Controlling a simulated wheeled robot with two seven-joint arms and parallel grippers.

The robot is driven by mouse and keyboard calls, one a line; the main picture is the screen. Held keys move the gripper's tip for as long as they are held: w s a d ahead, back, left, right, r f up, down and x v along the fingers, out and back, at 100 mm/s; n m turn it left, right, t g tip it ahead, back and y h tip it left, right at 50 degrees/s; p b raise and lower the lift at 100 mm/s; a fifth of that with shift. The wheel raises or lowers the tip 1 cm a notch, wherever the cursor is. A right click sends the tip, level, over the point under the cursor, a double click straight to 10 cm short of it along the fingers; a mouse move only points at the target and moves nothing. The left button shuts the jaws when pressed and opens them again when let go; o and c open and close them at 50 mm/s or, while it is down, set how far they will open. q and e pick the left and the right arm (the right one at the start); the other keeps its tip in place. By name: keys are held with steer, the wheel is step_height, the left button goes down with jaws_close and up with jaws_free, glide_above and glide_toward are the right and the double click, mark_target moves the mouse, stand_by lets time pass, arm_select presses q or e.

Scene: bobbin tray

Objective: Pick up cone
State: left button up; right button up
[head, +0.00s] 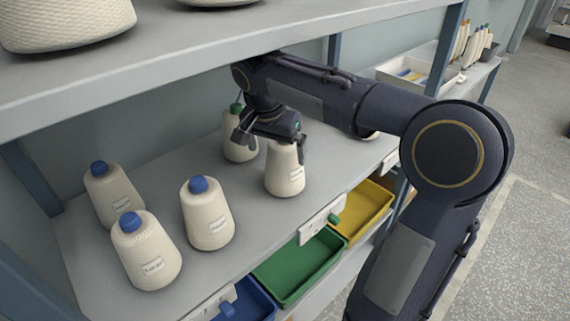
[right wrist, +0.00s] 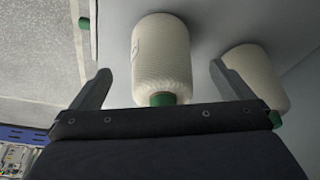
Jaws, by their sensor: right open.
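A cream yarn cone (head: 285,173) with a label stands upright on the shelf under my right gripper (head: 271,142). In the right wrist view this cone (right wrist: 161,55) has a green tip and lies between the two spread fingers of the gripper (right wrist: 160,78), with gaps on both sides. A second green-tipped cone (head: 239,149) stands just behind and left; in the right wrist view that cone (right wrist: 257,76) is close to the right finger. The fingers hide the near cone's top in the head view. My left gripper is not in view.
Blue-tipped cones (head: 208,217) stand at the left of the shelf (head: 215,265). Green (head: 298,270) and yellow (head: 362,212) bins sit below the front edge. Another cone is partly hidden behind my arm.

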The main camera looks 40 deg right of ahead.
mark_target(285, 145)
steer(key=d, duration=0.1)
steer(key=w+d, duration=0.1)
steer(key=d, duration=0.1)
steer(key=w+d+p, duration=0.1)
steer(key=shift+w+d, duration=0.1)
steer(key=shift+d, duration=0.05)
steer(key=shift+x, duration=1.45)
steer(key=c, duration=1.5)
steer(key=shift+c, duration=0.3)
steer(key=shift+r, duration=0.1)
